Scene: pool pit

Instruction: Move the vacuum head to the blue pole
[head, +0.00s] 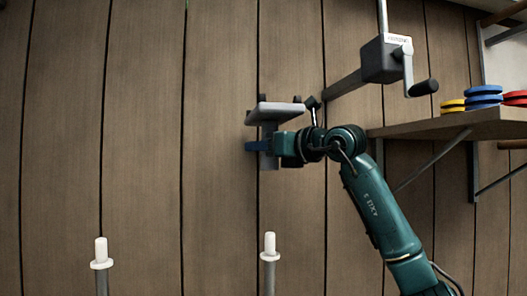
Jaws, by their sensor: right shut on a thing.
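My right gripper (268,147) is in the middle of the view, its arm coming up from the lower right. It is shut on a grey piece with a flat, wide top plate, which looks like the vacuum head (275,112). The piece is held in front of the plank surface, and the jaws hide part of it. Two upright poles with white tips and collars stand at the bottom, one at the left (101,252) and one below the gripper (269,247). Only their tops show, with grey shafts; I cannot tell which is blue. My left gripper is not in view.
A grey crank box (382,60) with a black-knobbed handle is at the upper right, beyond my gripper. A bracketed wooden shelf (440,128) at the right holds yellow, blue and red discs (484,95). The space left of the gripper is clear.

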